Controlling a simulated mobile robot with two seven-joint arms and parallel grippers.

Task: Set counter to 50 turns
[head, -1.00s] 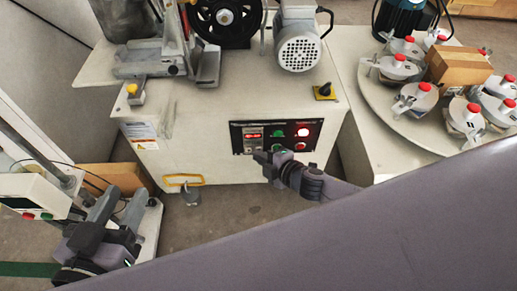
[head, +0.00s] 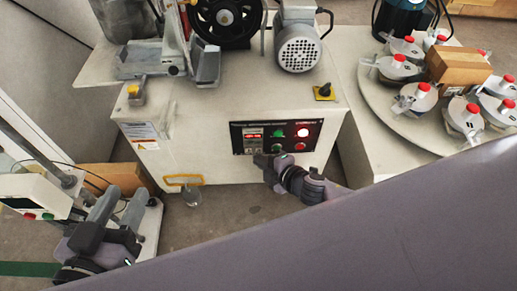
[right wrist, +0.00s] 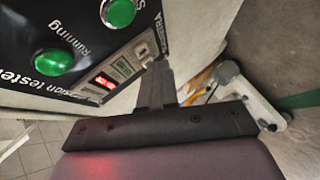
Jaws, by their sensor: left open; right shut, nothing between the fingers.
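The counter (head: 253,133) is a small unit with red lit digits on the black control panel (head: 290,126) of the machine. It also shows in the right wrist view (right wrist: 104,84), with its digits too small to read. My right gripper (head: 262,161) is shut and empty, just below the counter in the head view. In the right wrist view its closed fingers (right wrist: 157,80) stand beside the counter's right edge; I cannot tell whether they touch it. My left gripper (head: 103,217) is open and empty at the lower left, far from the panel.
A yellow-based switch (head: 324,92) is on the machine top. A turntable (head: 378,101) with several red-knobbed weights is at right. A second device (head: 30,190) stands at left.

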